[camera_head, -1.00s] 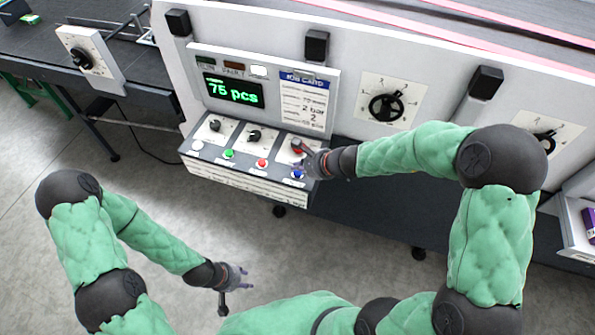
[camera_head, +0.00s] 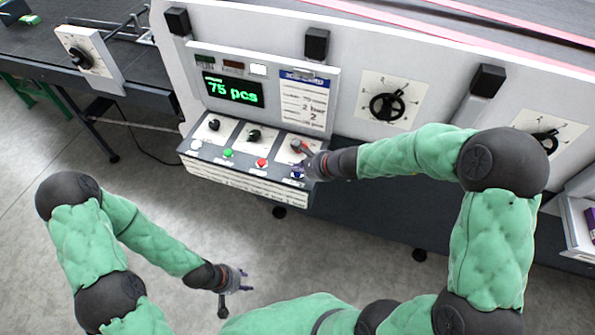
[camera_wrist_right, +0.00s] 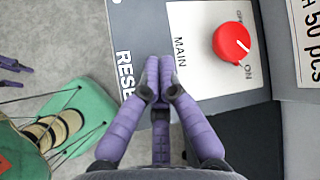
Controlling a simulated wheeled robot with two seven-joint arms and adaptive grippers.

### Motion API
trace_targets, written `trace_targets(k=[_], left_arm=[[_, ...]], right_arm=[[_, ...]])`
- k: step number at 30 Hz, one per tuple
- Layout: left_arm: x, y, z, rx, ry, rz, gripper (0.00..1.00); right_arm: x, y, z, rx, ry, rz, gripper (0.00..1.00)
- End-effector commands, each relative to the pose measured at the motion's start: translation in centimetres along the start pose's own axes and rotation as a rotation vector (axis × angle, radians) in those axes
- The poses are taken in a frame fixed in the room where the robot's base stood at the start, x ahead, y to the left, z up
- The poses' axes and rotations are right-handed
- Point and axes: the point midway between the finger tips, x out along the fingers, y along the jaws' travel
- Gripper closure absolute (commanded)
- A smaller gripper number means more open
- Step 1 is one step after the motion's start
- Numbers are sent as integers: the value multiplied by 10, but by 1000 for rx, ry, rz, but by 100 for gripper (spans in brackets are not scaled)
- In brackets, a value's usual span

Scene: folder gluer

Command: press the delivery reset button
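The control panel carries a row of buttons, and the blue button (camera_head: 297,174) at its right end is partly covered by my right gripper (camera_head: 302,168). In the right wrist view the purple fingers of this gripper (camera_wrist_right: 159,75) are together and empty, with their tips beside the RESET label (camera_wrist_right: 124,74). The button itself is hidden behind the fingers there, so I cannot tell whether they touch it. My left gripper (camera_head: 242,281) hangs low over the floor, away from the panel, with its fingers apart and nothing in them.
The red MAIN knob (camera_head: 298,147) sits just above my right gripper. Red (camera_head: 261,163), green (camera_head: 228,153) and white (camera_head: 197,145) buttons lie to the left. A display (camera_head: 233,89) reads 75 pcs. The floor in front is clear.

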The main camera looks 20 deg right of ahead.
Motion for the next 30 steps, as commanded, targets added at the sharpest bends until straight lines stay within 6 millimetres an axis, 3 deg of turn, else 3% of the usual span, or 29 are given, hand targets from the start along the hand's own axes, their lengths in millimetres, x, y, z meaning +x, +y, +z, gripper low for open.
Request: trace_targets(k=[30], left_arm=[[10,-4,0,0,0,0,60]], right_arm=[[7,6,-5,1,1,1,100]])
